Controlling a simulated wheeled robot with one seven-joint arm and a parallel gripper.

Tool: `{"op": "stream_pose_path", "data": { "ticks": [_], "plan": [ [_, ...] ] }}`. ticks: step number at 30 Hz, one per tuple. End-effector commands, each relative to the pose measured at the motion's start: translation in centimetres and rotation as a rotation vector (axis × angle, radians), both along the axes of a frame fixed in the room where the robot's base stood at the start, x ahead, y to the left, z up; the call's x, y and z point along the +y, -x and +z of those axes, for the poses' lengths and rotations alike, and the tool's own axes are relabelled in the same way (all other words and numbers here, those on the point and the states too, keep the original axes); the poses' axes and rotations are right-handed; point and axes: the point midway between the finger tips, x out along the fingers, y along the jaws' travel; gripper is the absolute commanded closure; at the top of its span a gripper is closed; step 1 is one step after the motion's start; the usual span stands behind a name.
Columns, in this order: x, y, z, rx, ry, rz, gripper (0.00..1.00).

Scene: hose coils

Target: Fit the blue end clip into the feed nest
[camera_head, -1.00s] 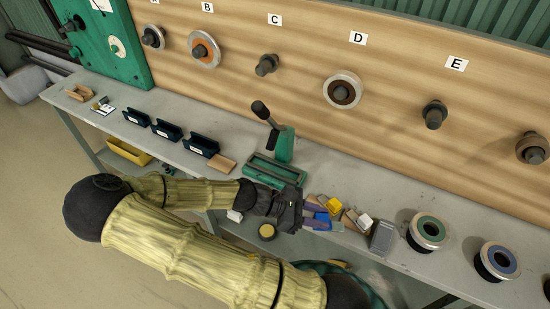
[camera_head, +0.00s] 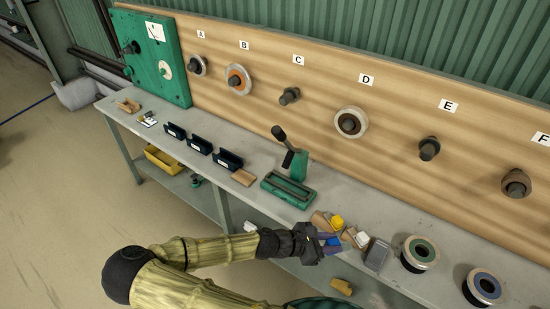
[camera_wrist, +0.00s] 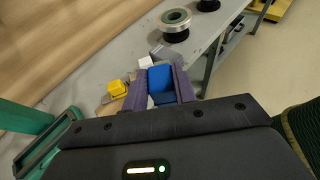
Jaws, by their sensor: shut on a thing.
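My gripper (camera_head: 333,241) is at the bench's front edge, right of the green lever press. In the wrist view my gripper (camera_wrist: 161,90) has its purple fingers shut on the blue end clip (camera_wrist: 161,79), one on each side. The blue clip (camera_head: 332,241) is small and partly covered by the fingers in the head view. A yellow clip (camera_head: 337,222) and a white clip (camera_head: 361,239) on tan blocks are close beside it. The green lever press (camera_head: 290,188) has a long slotted base. I cannot tell which fixture is the feed nest.
A grey box (camera_head: 377,255) and two coils, green-centred (camera_head: 419,254) and blue-centred (camera_head: 483,288), stand to the right. Several dark holders (camera_head: 199,144) and a tan block (camera_head: 243,177) lie left of the press. A pegged board (camera_head: 320,95) rises behind the bench.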

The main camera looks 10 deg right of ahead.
Motion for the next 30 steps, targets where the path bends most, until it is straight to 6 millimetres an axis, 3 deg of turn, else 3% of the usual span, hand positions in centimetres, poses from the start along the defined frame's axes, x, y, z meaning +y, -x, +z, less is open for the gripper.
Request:
{"op": "stream_pose_path", "data": {
  "ticks": [6, 12, 30],
  "plan": [
    [0.6, -4.4, -3.4, 0.003, 0.007, 0.306, 1.0],
    [1.9, -8.1, -5.5, 0.001, 0.003, 0.59, 1.0],
    [7.5, -14.7, -8.1, -0.005, -0.002, 1.269, 1.0]
  ]
}}
